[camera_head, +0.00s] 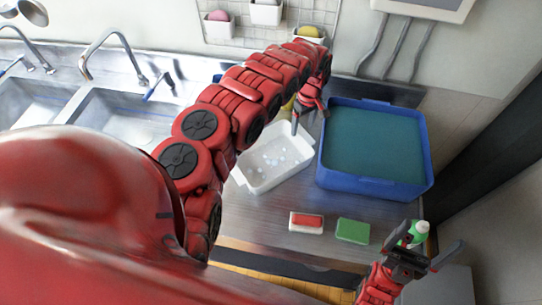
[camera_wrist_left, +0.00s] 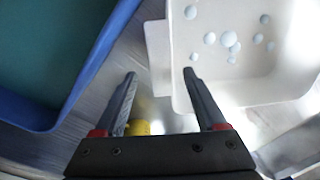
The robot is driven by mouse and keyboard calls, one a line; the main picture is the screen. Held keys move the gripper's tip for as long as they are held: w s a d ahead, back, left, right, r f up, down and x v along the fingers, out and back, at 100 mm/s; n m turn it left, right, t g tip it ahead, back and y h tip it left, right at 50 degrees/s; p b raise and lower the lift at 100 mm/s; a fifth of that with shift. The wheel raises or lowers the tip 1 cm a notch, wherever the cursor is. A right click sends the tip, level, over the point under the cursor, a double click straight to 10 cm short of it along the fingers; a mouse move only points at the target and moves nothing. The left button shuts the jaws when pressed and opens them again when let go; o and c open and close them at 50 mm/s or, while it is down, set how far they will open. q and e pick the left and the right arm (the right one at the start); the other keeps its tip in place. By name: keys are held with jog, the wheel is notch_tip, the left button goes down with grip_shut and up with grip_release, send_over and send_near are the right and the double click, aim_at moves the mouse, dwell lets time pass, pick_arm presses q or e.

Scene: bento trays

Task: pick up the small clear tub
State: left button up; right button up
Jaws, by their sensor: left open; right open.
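The small tub (camera_head: 268,182) looks whitish and see-through, with pale bubble-like blobs inside. It stands on the steel counter left of the blue bin. My left gripper (camera_head: 310,117) is open at the tub's far right corner. In the left wrist view the tub (camera_wrist_left: 240,92) fills the upper right, and its side rim flange lies just ahead of the open left fingertips (camera_wrist_left: 160,74), roughly between them. I cannot tell whether they touch it. My right gripper (camera_head: 430,250) is open and empty at the lower right, near a green and white bottle (camera_head: 420,229).
The blue bin (camera_head: 375,188) with teal contents stands close right of the tub. A red and white sponge (camera_head: 306,222) and a green sponge (camera_head: 353,230) lie in front. A yellow object (camera_wrist_left: 138,127) is by the left fingers. Sinks (camera_head: 120,115) are at the left.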

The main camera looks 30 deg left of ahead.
aim_at(301, 131)
pick_arm(q)
jog(key=shift+f+p, duration=0.3)
jog(key=shift+p, duration=0.05)
jog(key=shift+s+f+p, duration=0.25)
jog(key=shift+f+p, duration=0.45)
jog(key=shift+f, duration=0.5)
jog(key=shift+f+b, duration=0.3)
jog(key=shift+f, duration=0.8)
jog(key=shift+a, duration=0.1)
grip_shut()
